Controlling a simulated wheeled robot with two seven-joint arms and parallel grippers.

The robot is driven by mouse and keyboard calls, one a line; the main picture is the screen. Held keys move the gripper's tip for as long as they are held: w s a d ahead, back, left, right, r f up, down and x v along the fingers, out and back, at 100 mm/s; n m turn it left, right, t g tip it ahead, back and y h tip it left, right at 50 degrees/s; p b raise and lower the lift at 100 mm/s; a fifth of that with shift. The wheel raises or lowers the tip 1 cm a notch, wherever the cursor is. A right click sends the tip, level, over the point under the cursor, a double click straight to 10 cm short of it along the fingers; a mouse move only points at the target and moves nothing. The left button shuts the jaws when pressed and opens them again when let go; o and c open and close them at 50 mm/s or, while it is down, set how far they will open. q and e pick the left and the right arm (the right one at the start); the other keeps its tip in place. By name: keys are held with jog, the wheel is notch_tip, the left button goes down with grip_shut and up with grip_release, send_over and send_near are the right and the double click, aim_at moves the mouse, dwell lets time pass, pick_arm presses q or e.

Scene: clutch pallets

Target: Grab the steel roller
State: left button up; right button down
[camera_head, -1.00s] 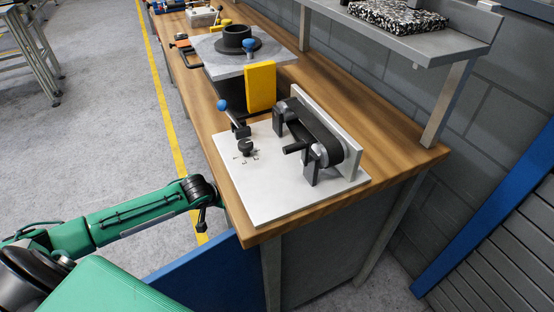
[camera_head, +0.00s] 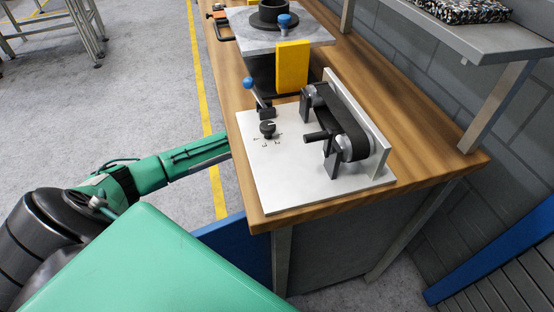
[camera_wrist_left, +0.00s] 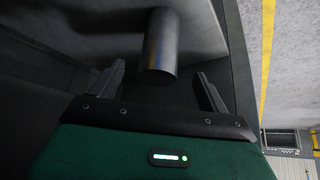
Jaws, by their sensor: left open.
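A grey metallic cylinder, the steel roller (camera_wrist_left: 159,45), shows in the left wrist view, its near round end facing the camera. My left gripper (camera_wrist_left: 160,78) is open, with one finger on each side of the roller's near end. A gap shows between each finger and the roller; how deep the roller sits between them is unclear. In the head view my left arm comes in from the left and ends behind the bench edge, so the gripper is hidden there. My right gripper is not in view.
A wooden bench (camera_head: 225,95) carries a white plate (camera_head: 272,184) with a black belt unit (camera_head: 338,122) and a knob (camera_head: 268,128). Behind it stand a yellow block (camera_head: 292,66) and a grey slab (camera_head: 316,34). A blue panel (camera_head: 240,247) lies below the bench's near edge.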

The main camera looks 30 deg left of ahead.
pick_arm(q)
jog(key=shift+w+a, duration=0.1)
jog(key=shift+w, duration=1)
jog(key=b+x, duration=0.1)
jog(key=x, duration=0.3)
jog(key=shift+s, duration=0.1)
jog(key=shift+w+f, duration=0.35)
jog(key=shift+f, duration=0.1)
jog(key=c, duration=1.4)
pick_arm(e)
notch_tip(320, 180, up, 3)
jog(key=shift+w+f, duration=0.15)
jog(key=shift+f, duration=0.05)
pick_arm(q)
jog(key=shift+o, duration=0.2)
jog(key=shift+r, duration=0.1)
